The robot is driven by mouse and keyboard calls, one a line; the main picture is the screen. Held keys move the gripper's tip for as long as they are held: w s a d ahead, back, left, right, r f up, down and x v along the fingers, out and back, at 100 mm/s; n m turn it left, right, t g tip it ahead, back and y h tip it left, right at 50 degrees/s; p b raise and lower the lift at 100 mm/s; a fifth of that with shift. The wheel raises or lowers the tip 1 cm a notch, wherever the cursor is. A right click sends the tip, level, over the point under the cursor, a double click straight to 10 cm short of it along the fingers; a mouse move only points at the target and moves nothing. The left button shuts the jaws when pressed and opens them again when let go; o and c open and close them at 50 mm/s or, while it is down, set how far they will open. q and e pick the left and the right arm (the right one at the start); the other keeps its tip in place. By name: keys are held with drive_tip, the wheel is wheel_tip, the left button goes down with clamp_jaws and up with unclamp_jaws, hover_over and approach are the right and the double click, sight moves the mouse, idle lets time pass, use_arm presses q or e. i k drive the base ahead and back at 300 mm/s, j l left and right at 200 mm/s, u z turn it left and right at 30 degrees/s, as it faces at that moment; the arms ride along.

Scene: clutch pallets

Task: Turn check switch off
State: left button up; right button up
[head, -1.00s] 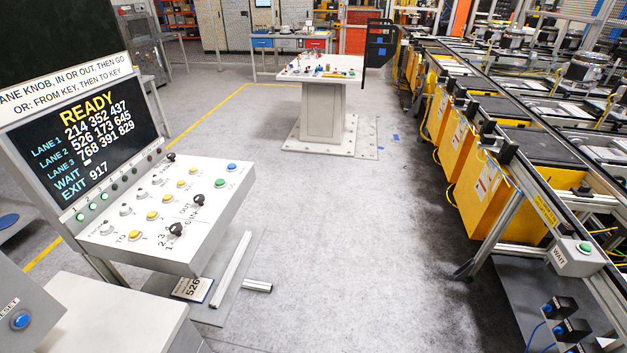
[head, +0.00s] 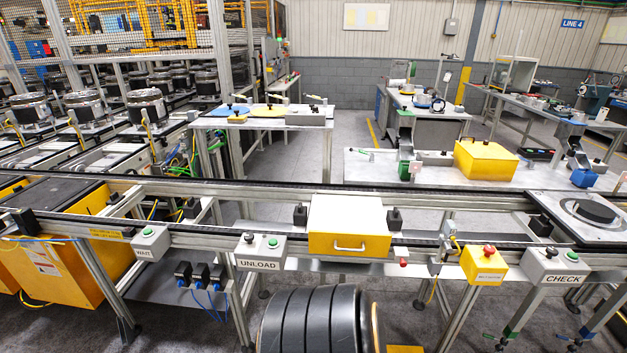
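The CHECK box (head: 556,267) is a light grey control box on the front rail of the conveyor, at the right of the head view. It carries a black switch knob (head: 550,252) on the left and a green button (head: 574,254) on the right. The knob is too small for me to tell which way it points. Neither of my grippers is in view.
A yellow box with a red button (head: 484,264) stands left of the CHECK box. Further left are a yellow-fronted drawer unit (head: 347,243), the UNLOAD box (head: 259,251) and the WAIT box (head: 150,243). A row of large black discs (head: 312,322) stands in front.

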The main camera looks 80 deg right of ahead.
sight(551, 252)
drive_tip(key=z, duration=4.4)
